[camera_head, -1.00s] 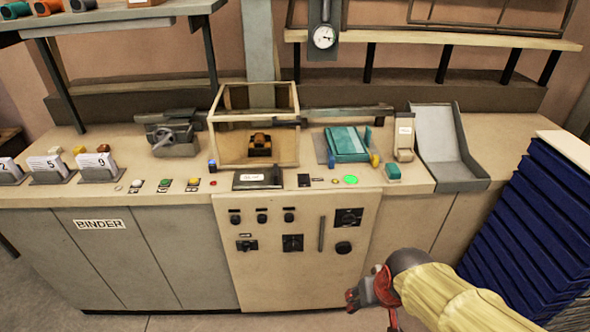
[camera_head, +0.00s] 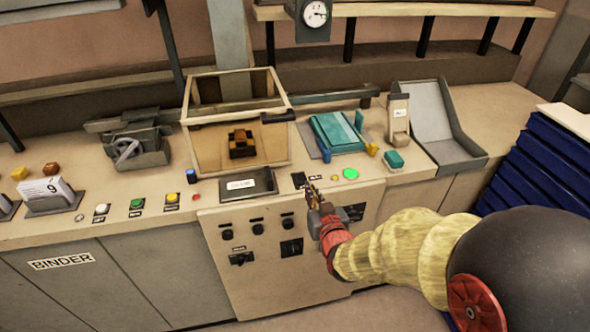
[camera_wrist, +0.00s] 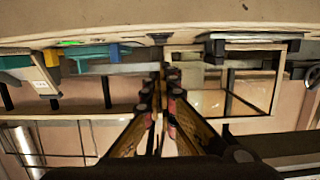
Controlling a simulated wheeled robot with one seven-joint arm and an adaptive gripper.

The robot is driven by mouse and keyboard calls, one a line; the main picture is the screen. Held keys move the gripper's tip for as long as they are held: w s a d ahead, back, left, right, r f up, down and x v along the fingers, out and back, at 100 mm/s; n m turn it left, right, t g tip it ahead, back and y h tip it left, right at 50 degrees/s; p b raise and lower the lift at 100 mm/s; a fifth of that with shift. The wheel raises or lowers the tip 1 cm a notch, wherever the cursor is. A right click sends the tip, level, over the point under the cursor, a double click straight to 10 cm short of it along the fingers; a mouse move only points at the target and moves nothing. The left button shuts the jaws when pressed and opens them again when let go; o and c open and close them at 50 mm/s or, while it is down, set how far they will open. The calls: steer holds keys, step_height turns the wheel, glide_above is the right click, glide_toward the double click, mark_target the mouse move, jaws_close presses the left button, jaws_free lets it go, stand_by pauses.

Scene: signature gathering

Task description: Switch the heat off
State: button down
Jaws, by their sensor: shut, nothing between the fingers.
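The beige control cabinet (camera_head: 262,285) stands in the middle of the head view. Its front carries a row of dark knobs, among them a left knob (camera_head: 226,234), a middle knob (camera_head: 257,229) and a right knob (camera_head: 287,224). Below are a black switch (camera_head: 240,259) and a square rotary switch (camera_head: 291,248). A dark dial (camera_head: 356,212) shows beside my gripper. I cannot read which one is the heat control. My gripper (camera_head: 313,188) is shut and empty, at the counter's front edge; contact cannot be told. Its fingers (camera_wrist: 161,78) also show in the wrist view. My gripper hides part of the panel.
A frame box (camera_head: 187,150) stands on the counter behind the panel. A green lit button (camera_head: 351,174) and a teal block (camera_head: 395,160) lie to the right. Blue stacked trays (camera_head: 530,190) stand at the far right. A gauge (camera_head: 315,13) hangs above.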

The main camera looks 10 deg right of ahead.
steer(key=shift+w+r+t, duration=0.15)
steer(key=shift+r+t, duration=0.45)
steer(key=shift+r, duration=0.7)
steer(key=b, duration=0.2)
glide_above(302, 181)
steer(key=s, duration=0.1)
steer(key=shift+s+f, duration=0.15)
steer(key=shift+f, duration=0.5)
steer(key=shift+w+f, duration=0.3)
steer(key=shift+f, duration=0.25)
steer(key=shift+w+f, duration=0.25)
steer(key=shift+f, duration=0.3)
steer(key=shift+w+f+b, duration=0.1)
steer(key=shift+f+b, duration=0.4)
steer(key=shift+f, duration=0.35)
